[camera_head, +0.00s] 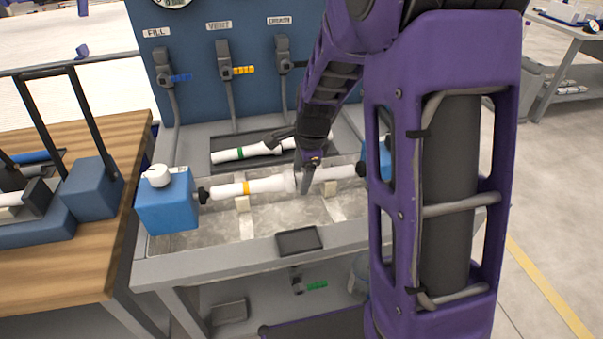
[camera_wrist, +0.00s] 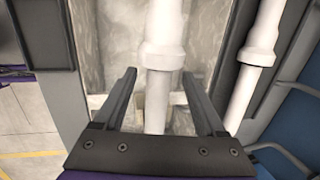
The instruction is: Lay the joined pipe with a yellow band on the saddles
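The joined white pipe with a yellow band (camera_head: 263,186) lies level across the basin, between the blue end blocks. It appears to rest on the pale left saddle (camera_head: 243,204) and the right saddle (camera_head: 333,208); exact contact is too small to tell. My gripper (camera_head: 307,182) is down at the pipe's middle, just right of the thicker joint. In the wrist view the pipe (camera_wrist: 163,48) runs between the two fingers of my gripper (camera_wrist: 159,74), which stand apart with a gap on each side. The yellow band is out of the wrist view.
A green-banded white pipe (camera_head: 250,151) lies in a dark tray behind the basin; a white pipe also shows at right in the wrist view (camera_wrist: 262,45). Blue end blocks (camera_head: 167,212) flank the basin. A blue panel with valves (camera_head: 225,62) stands behind. A wooden bench (camera_head: 60,262) is left.

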